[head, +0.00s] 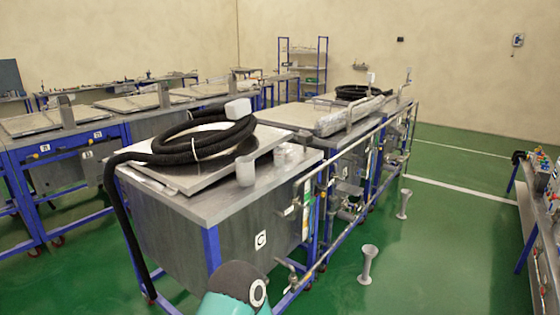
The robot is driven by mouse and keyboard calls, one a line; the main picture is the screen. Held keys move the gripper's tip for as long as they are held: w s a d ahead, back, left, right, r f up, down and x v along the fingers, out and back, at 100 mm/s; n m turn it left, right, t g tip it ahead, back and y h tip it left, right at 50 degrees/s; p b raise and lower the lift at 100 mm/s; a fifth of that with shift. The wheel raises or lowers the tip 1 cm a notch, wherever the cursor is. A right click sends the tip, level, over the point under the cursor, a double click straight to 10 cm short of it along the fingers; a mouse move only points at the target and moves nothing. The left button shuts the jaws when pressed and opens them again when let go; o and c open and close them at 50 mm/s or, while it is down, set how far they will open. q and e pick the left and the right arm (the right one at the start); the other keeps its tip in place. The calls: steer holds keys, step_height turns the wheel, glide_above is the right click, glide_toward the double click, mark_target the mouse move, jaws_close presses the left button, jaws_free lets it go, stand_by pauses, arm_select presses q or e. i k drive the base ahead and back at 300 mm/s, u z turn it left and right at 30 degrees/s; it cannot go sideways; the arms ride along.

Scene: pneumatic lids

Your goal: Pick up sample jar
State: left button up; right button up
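No object is clearly marked as the sample jar. A small grey cylindrical cup (246,171) stands upright on the right part of the nearest tank's top, by the front edge. A second pale, jar-like piece (280,159) is just to its right. It is too small to tell which of them is the sample jar. A teal and black part at the bottom centre is a piece of my own arm. Neither gripper shows in the head view.
The nearest steel tank (180,208) carries a coiled black hose (190,138) that hangs down its left side. A pipe rail runs along the tanks' right side. Two grey funnel-like stands (367,265) are on the green floor (420,260), which is mostly clear. A bench (538,215) is at right.

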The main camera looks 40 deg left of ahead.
mark_target(279, 153)
steer(key=z, duration=0.1)
steer(key=i, duration=4.15)
steer(key=u, duration=2.1)
steer(key=i, duration=0.3)
steer(key=u, duration=2.1)
